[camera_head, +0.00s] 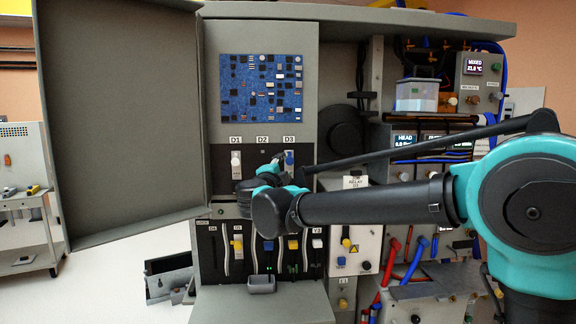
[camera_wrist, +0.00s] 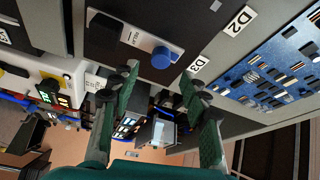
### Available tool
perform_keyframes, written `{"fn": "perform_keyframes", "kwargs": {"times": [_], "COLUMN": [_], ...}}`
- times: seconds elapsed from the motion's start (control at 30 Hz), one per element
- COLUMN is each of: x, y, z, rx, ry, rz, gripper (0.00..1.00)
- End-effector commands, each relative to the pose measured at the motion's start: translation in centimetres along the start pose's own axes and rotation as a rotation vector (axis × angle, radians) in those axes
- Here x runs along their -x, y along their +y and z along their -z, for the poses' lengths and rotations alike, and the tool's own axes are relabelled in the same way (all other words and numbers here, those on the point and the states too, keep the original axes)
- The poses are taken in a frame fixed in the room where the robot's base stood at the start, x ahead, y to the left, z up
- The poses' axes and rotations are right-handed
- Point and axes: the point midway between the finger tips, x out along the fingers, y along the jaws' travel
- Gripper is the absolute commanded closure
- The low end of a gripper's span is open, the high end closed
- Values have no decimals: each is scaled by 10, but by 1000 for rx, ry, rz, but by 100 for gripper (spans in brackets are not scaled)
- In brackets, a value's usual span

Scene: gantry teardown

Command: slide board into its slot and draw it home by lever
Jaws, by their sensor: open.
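The row of slots (camera_head: 213,264) sits low in the cabinet in the head view, with dark boards, coloured tabs and pale curved levers (camera_head: 304,256). I cannot tell which board or slot is the task's. My gripper is mostly hidden behind my wrist in the head view, in front of the D1 to D3 panel. In the wrist view my gripper (camera_wrist: 160,82) is open and empty, its green fingers apart. The blue knob (camera_wrist: 162,58) under the D3 label appears ahead of the fingertips; it also shows in the head view (camera_head: 289,158). Contact with it is not visible.
A large grey door (camera_head: 120,120) stands open at the left. A blue circuit panel (camera_head: 262,87) is above the knobs. My arm crosses in front of the right side, near red and blue hoses (camera_head: 415,260). A grey ledge (camera_head: 265,306) juts out below the slots.

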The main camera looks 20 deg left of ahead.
Motion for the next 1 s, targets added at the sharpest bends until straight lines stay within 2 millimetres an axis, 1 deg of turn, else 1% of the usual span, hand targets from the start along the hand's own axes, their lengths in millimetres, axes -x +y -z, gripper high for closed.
{"fn": "perform_keyframes", "kwargs": {"times": [0.03, 0.2, 0.3, 0.4, 0.6, 1.0], "x": [12, 44, 57, 66, 70, 69], "y": [0, 0, 0, 0, 0, 0], "z": [-1, -1, 0, 0, 0, 1], "rx": [-1, -1, -1, -1, 0, 1], "ry": [-4, -2, -2, -1, 1, -1], "rz": [1, 0, 0, 0, 0, 3], "gripper": [54, 54, 54, 54, 54, 54]}}
